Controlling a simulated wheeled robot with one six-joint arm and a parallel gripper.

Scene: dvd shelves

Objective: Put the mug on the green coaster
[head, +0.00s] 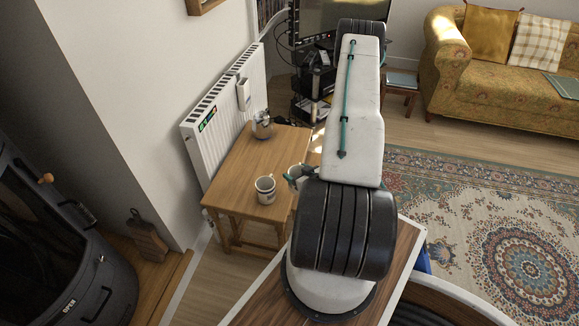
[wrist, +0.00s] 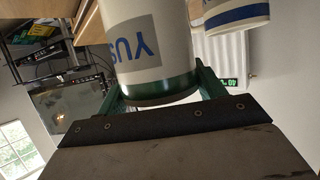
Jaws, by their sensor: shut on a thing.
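My gripper (wrist: 158,84) is shut on a white mug (wrist: 150,35) with a grey label and dark green end band; its green fingers lie on either side of it in the wrist view. In the head view this mug (head: 296,171) shows beside my arm at the table's right side, partly hidden. I cannot tell whether it touches the table. A second white mug (head: 265,189) with dark bands stands on the wooden table (head: 244,158) to its left; it also shows in the wrist view (wrist: 236,14). I see no green coaster in either view.
A metallic pot (head: 262,126) stands at the table's far end. A white radiator (head: 224,113) runs along the table's left side. A black stove (head: 62,240) is at lower left. Bare tabletop lies between the pot and the mugs.

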